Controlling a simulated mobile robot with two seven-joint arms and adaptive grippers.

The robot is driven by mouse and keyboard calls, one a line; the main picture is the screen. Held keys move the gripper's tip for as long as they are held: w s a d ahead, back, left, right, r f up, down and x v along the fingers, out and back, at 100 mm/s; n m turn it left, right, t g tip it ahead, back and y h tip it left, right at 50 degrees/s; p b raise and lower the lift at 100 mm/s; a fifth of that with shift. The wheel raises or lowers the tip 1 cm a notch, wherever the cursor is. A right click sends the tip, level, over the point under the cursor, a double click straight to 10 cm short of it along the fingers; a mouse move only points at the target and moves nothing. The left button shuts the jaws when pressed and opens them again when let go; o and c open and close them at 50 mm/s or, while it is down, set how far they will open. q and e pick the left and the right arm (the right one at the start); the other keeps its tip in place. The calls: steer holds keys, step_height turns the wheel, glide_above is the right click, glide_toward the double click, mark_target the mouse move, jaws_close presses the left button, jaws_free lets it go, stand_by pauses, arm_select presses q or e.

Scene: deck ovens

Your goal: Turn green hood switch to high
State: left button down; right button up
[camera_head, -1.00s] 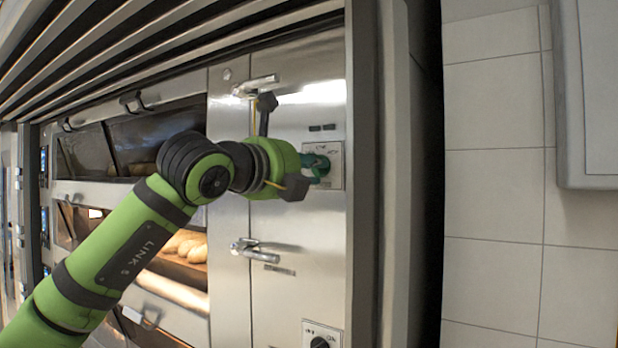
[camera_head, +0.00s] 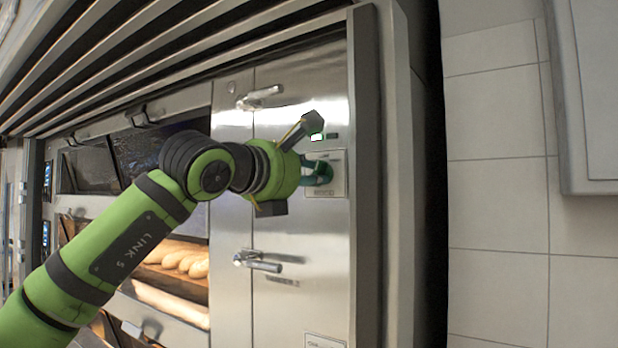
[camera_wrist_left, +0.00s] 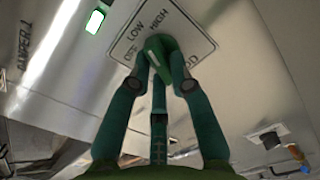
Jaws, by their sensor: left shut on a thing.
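The green hood switch (camera_wrist_left: 157,45) sits on a white plate (camera_wrist_left: 198,48) with the words OFF, LOW and HIGH. In the left wrist view, my left gripper (camera_wrist_left: 160,68) is shut on the knob, with its teal fingers around it. The fingers partly cover the knob and the OFF label, so the exact pointer setting is hard to read. In the head view, my left gripper (camera_head: 316,172) meets the switch plate (camera_head: 339,184) from the left, and the knob is mostly hidden. A small indicator light (camera_wrist_left: 95,21) beside the plate glows green-white. My right gripper is not in view.
The steel door panel has two lever handles, one above (camera_head: 262,96) and one below (camera_head: 262,264) my wrist. Oven decks with bread (camera_head: 185,262) stand left. A dark frame post (camera_head: 370,180) and tiled wall are right of the switch.

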arm_select(q)
steer(key=shift+r+m, duration=0.15)
steer(key=shift+m, duration=0.95)
steer(key=shift+r+m, duration=0.1)
steer(key=shift+m, duration=1)
steer(key=c, duration=1.1)
jaws_free()
steer(key=shift+f, duration=0.1)
steer(key=v, duration=1.2)
